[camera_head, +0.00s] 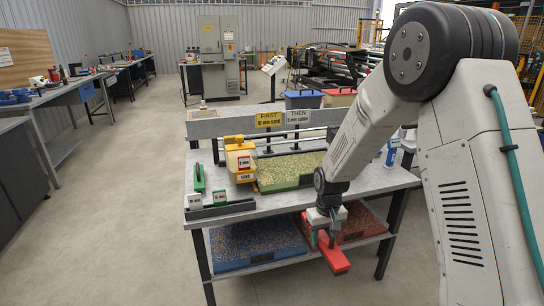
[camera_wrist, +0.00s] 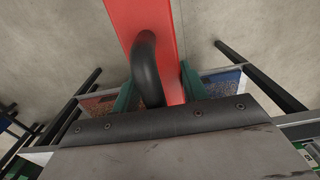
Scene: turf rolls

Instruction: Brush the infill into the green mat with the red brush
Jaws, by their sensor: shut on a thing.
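The red brush (camera_head: 334,256) hangs from my gripper (camera_head: 323,232) in front of the table's front edge, below the level of its top. In the wrist view the brush is a long red block (camera_wrist: 140,20) with a black curved handle (camera_wrist: 147,65). The green fingers of my gripper (camera_wrist: 158,90) are on both sides of this handle, shut on it. The green mat (camera_head: 290,170) lies on the table behind the brush, apart from it. Its surface is speckled pale yellow and green. The brush's underside is hidden.
A yellow sand container (camera_head: 240,160) stands at the mat's left end. A green-handled tool (camera_head: 199,178) and small labelled blocks (camera_head: 220,207) are further left. A blue tray (camera_head: 255,246) and a red tray (camera_head: 365,222) sit on the lower shelf. Floor at left is clear.

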